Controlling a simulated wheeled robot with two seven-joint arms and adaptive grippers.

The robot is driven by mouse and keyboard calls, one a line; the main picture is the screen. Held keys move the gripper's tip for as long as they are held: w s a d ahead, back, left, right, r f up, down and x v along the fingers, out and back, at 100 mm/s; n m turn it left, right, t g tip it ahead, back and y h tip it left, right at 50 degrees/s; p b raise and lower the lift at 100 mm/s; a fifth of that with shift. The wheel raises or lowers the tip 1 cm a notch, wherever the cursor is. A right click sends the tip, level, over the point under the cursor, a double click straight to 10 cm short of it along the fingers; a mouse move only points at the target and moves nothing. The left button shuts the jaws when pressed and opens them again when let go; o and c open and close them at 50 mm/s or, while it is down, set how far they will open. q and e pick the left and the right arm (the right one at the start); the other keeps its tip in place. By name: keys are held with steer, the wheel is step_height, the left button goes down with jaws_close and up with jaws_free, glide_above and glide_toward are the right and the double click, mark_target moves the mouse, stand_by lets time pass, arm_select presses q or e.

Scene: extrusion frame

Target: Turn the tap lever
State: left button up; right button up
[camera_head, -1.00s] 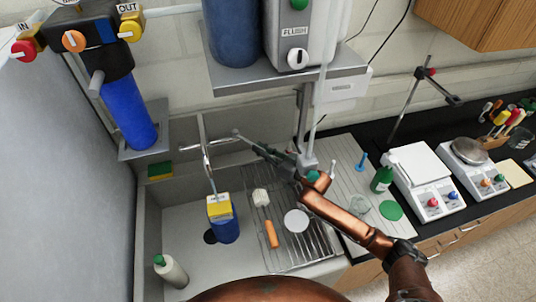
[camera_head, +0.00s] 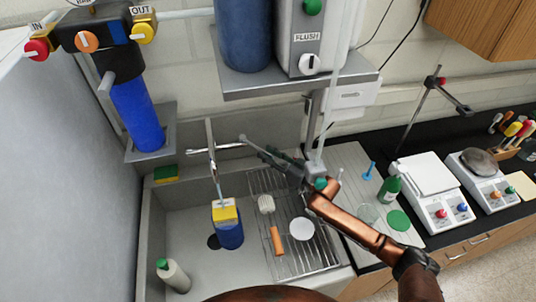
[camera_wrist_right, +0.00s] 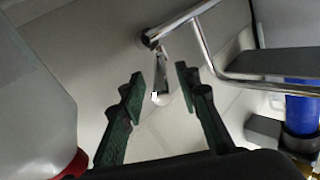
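The chrome tap (camera_head: 212,165) rises at the back of the sink, with a thin horizontal bar crossing it. My right gripper (camera_head: 256,146) is just right of the tap, pointing left toward it. In the right wrist view the tap's tubing (camera_wrist_right: 190,22) crosses the top and right. A short chrome lever (camera_wrist_right: 160,75) hangs from its end and shows between the two fingers of the open right gripper (camera_wrist_right: 158,92). I see no contact; the exact gap to the lever cannot be told. My left gripper is not in view.
A yellow-and-blue container (camera_head: 228,228) stands in the sink below the tap. A wire rack (camera_head: 300,262) holds a brush (camera_head: 272,222) and a white disc. A grey shelf (camera_head: 280,92) with a tank overhangs above my right gripper. A blue filter (camera_head: 136,115) hangs at left.

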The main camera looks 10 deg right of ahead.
steer(key=v, duration=0.7)
steer(key=shift+d, duration=0.2)
steer(key=shift+s, duration=0.15)
steer(key=shift+c, duration=0.4)
